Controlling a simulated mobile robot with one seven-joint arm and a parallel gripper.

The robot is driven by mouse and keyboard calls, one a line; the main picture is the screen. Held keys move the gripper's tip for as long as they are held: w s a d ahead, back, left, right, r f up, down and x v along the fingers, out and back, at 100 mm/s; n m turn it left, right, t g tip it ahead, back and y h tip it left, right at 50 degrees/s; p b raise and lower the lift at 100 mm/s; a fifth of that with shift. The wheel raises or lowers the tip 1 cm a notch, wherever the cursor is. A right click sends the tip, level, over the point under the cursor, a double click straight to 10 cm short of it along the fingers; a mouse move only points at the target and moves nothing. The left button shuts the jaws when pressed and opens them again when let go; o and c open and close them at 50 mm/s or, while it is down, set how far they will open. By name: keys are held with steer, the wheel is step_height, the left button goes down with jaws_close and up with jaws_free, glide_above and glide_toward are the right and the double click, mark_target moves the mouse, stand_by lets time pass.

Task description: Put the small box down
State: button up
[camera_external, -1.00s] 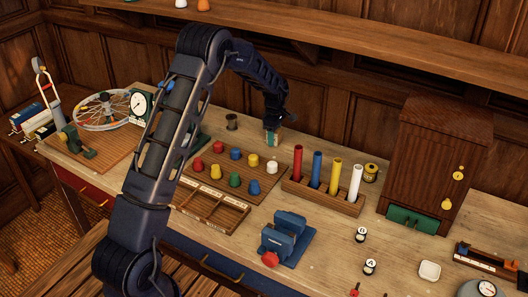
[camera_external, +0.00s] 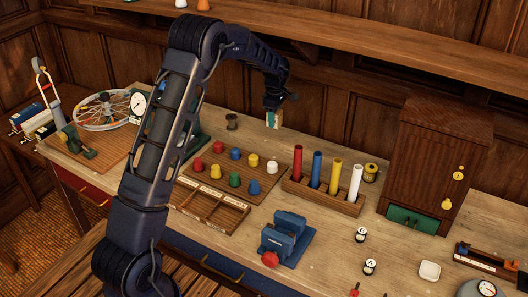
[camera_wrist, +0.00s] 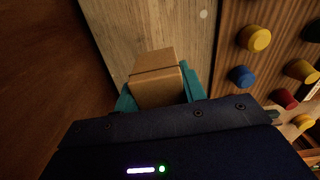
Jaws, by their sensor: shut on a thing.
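The small box (camera_wrist: 157,80) is tan with a dark line across it. It sits between the teal fingers of my gripper (camera_wrist: 160,92) in the wrist view. In the external view my gripper (camera_external: 273,118) points down near the back edge of the table (camera_external: 235,147), behind the peg board. My gripper is shut on the box, which shows only as a small patch there. The box appears to be held above the table; its underside and the exact gap are hidden.
A board of coloured pegs (camera_external: 227,194) stands in front of my gripper, and a rack of coloured tubes (camera_external: 322,197) is to the right. The panelled wall (camera_external: 330,105) is close behind.

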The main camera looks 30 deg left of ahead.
steer(key=shift+d+r, duration=0.1)
steer(key=shift+r, duration=0.4)
steer(key=m, duration=0.1)
glide_above(311, 155)
step_height(311, 155, down, 9)
steer(key=shift+s+f, duration=0.1)
steer(key=o, duration=1)
steer(key=shift+f, duration=0.1)
steer(key=shift+r, duration=3.9)
